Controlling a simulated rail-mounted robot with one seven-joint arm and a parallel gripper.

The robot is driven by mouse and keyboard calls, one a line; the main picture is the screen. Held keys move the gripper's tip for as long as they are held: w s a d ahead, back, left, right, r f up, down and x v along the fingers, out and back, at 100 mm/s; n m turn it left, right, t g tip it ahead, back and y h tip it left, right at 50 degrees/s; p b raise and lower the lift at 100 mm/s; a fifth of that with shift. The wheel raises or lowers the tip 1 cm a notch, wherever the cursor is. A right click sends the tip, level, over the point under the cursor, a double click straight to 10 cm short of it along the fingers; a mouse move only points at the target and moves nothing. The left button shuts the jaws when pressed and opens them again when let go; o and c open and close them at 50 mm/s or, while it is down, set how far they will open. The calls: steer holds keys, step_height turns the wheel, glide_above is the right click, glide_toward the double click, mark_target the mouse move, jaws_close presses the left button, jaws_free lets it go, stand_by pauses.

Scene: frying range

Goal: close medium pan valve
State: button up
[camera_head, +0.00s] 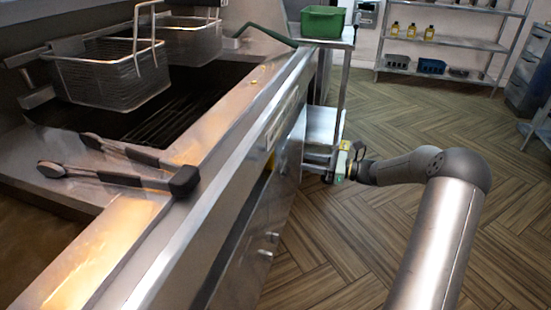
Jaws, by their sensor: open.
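My gripper (338,165) is at the end of my arm, low beside the right side of the fryer range (235,160), near a small steel trolley. It is small in view and open. I see nothing held in it. I cannot make out the medium pan valve; the range's front side is seen at a steep slant and its lower part is mostly hidden. Two small metal handles (268,245) show on the range's front panel.
Two wire fry baskets (110,78) hang over the fryer. A green bin (323,22) stands on the trolley (322,125). A shelf rack (450,45) stands at the back.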

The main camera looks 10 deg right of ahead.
steer(key=b+x, duration=0.2)
steer(key=x, duration=0.9)
steer(key=shift+w+a, duration=0.15)
steer(key=shift+a, duration=0.2)
jaws_close()
